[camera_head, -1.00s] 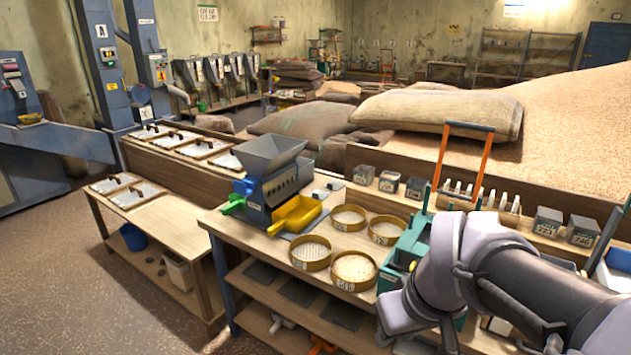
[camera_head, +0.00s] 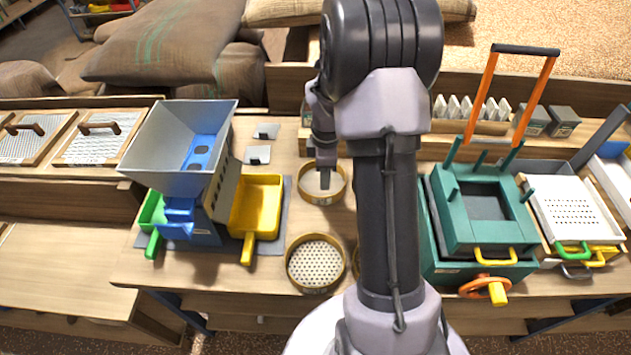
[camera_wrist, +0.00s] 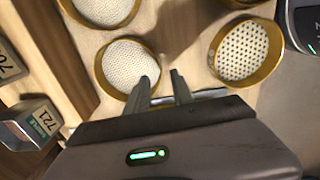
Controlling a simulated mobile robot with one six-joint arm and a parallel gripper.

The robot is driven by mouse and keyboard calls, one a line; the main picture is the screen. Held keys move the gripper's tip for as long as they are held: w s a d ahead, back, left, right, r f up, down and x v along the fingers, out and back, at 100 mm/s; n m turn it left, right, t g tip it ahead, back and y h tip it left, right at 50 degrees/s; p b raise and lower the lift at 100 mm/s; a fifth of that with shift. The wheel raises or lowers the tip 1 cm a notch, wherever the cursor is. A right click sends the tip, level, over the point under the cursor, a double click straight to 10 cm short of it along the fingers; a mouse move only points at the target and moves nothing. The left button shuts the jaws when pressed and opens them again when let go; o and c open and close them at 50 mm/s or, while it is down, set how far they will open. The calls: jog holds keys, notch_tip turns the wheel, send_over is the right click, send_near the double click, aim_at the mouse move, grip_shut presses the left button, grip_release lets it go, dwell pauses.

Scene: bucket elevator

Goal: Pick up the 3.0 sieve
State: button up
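Several round sieves with tan rims stand on the workbench. In the head view, a fine-mesh sieve (camera_head: 309,187) is at the back and a coarse, large-holed sieve (camera_head: 316,262) is in front. A third sieve (camera_head: 355,262) is mostly hidden behind my arm. I cannot read the size labels, so I cannot tell which is 3.0. The wrist view shows a fine-mesh sieve (camera_wrist: 122,62), the coarse one (camera_wrist: 240,52), and another fine one (camera_wrist: 105,8) at the top. My gripper (camera_wrist: 163,82) is open and empty, its fingers appearing on either side of the near fine sieve's rim; contact is unclear.
A grey hopper machine (camera_head: 180,150) with a yellow scoop (camera_head: 257,205) stands left of the sieves. A green box unit (camera_head: 478,225) stands right of my arm. Small labelled boxes (camera_wrist: 35,125) line the back. My arm hides the bench middle.

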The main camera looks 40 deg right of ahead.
aim_at(322, 197)
jog(key=f+b, duration=0.1)
jog(key=f, duration=0.2)
jog(key=f+b, duration=0.2)
jog(key=f, duration=0.2)
jog(key=f+b, duration=0.1)
jog(key=f, duration=0.2)
jog(key=shift+w+a+f, duration=0.15)
jog(key=shift+w+f, duration=0.1)
jog(key=shift+w, duration=0.15)
jog(key=shift+r, duration=0.1)
grip_shut()
dwell(0.5)
